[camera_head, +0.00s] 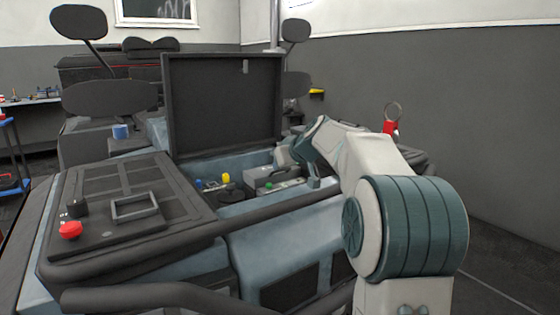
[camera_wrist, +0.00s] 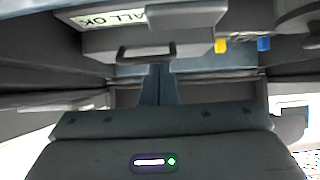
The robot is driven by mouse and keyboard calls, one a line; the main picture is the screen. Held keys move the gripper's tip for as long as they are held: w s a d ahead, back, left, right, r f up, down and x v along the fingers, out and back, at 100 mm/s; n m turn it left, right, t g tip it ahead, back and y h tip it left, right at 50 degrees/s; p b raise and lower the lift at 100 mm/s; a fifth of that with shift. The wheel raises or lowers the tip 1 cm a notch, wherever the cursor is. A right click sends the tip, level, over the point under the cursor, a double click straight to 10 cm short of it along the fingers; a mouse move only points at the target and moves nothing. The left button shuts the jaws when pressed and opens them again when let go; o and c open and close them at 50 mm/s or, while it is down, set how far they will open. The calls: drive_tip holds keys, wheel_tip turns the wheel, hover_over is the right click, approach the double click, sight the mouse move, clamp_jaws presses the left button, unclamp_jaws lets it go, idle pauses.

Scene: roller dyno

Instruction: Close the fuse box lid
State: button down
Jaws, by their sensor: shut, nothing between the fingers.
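A small grey box (camera_head: 262,178) with a dark handle sits in the open bay, at the right below the raised panel. I take it to be the fuse box. In the wrist view a grey box part (camera_wrist: 110,42) with a dark handle (camera_wrist: 147,50) and an "ALL OK" label (camera_wrist: 105,18) shows at the top. Whether the fuse box lid is open or shut is hard to tell. My gripper (camera_wrist: 160,72) is shut and empty, with its fingertips close to the handle; contact cannot be told. In the head view my gripper (camera_head: 284,157) is over the bay beside the box, its fingertips unclear.
A large black panel (camera_head: 222,105) stands upright behind the bay. Yellow (camera_head: 226,178) and blue caps lie left of the box. A dark tube (camera_head: 270,212) crosses in front. A red button (camera_head: 70,230) is on the left cover. A red ringed part (camera_head: 391,126) stands right.

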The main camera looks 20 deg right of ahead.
drive_tip(key=shift+s+f, duration=0.1)
drive_tip(key=shift+f, duration=0.35)
wheel_tip(320, 180, up, 5)
drive_tip(key=w+p, duration=0.2)
drive_tip(key=p, duration=0.2)
drive_tip(key=s, duration=0.3)
drive_tip(key=s+d+r, duration=0.1)
drive_tip(key=s, duration=0.2)
drive_tip(key=s+d+b, duration=0.1)
drive_tip(key=s, duration=0.2)
drive_tip(key=shift+r, duration=0.4)
drive_tip(key=shift+s+a, duration=0.1)
